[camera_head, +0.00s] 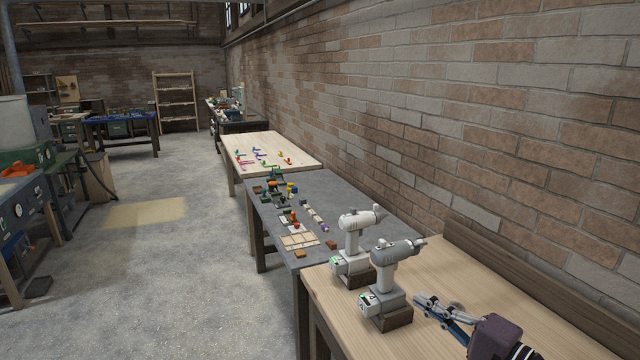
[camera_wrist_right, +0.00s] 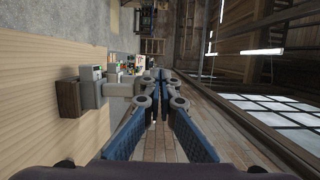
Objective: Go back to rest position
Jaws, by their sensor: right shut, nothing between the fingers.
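My right gripper (camera_head: 437,309) is at the lower right of the head view, over the near wooden workbench (camera_head: 459,269). Its fingers are shut with nothing between them. In the right wrist view the gripper (camera_wrist_right: 160,80) shows its blue-padded fingers together and empty. Two grey-white power drills stand upright on dark blocks on the bench, left of the gripper: a nearer drill (camera_head: 385,268) and a farther drill (camera_head: 353,240). The gripper is apart from both. A drill (camera_wrist_right: 91,87) also shows in the right wrist view, left of the fingers. My left gripper is not in view.
A brick wall (camera_head: 480,130) runs along the right, with a wooden backboard (camera_head: 540,286) on the bench. A grey table (camera_head: 355,205) with small parts and a pale wooden table (camera_head: 285,147) stand beyond. The concrete floor (camera_head: 170,270) to the left is largely clear.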

